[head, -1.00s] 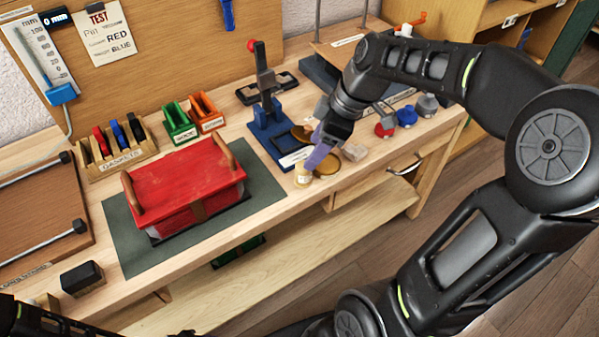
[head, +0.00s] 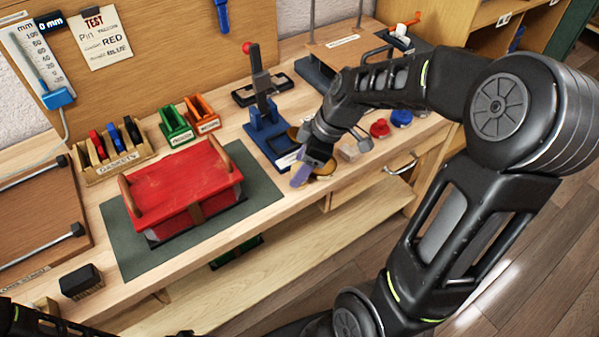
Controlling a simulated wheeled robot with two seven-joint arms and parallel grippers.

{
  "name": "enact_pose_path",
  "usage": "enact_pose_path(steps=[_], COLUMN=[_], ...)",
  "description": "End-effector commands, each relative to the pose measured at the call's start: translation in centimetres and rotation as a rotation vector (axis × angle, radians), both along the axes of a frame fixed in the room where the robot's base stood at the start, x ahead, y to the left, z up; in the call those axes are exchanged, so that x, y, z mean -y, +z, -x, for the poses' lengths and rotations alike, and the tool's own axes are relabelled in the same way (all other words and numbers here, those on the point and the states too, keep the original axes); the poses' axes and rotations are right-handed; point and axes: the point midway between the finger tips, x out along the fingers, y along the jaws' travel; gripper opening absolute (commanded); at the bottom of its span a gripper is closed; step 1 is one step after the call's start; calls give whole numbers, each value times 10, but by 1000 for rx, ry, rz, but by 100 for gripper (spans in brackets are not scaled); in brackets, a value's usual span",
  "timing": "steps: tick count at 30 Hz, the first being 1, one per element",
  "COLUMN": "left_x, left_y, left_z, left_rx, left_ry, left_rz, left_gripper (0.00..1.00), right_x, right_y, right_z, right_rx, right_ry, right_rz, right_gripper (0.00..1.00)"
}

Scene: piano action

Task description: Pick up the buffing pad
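I cannot tell for sure which thing is the buffing pad. A small pale tan block (head: 348,151) lies on the bench just right of my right gripper. A black block with a ribbed lower part (head: 82,281) stands at the bench's front left. My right gripper (head: 301,174) points down near the bench's front edge, with purple at its tip, over the spot by the brass dishes (head: 325,168). The small cream jar there is hidden now. Whether the gripper is open or holds something is unclear. My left gripper is out of view; only part of that arm shows at bottom left.
A red box with wooden handles (head: 185,188) sits on a green mat (head: 262,197). A blue press with a red knob (head: 266,125) stands behind my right gripper. Red (head: 380,128) and blue (head: 401,118) knobbed pieces are to its right. A drawer (head: 385,175) is below.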

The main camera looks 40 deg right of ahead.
Motion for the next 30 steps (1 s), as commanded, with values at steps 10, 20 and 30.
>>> enact_pose_path(steps=[10,20,30], left_x=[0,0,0], left_y=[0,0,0], left_z=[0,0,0], left_rx=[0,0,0], left_ry=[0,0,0], left_rz=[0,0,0], left_gripper=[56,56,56], right_x=[-3,-3,-3], right_y=[-11,-10,-10], right_z=[-3,-3,-3], right_rx=[1,1,1], right_ry=[0,0,0], right_rz=[1,1,1], right_gripper=[60,60,37])
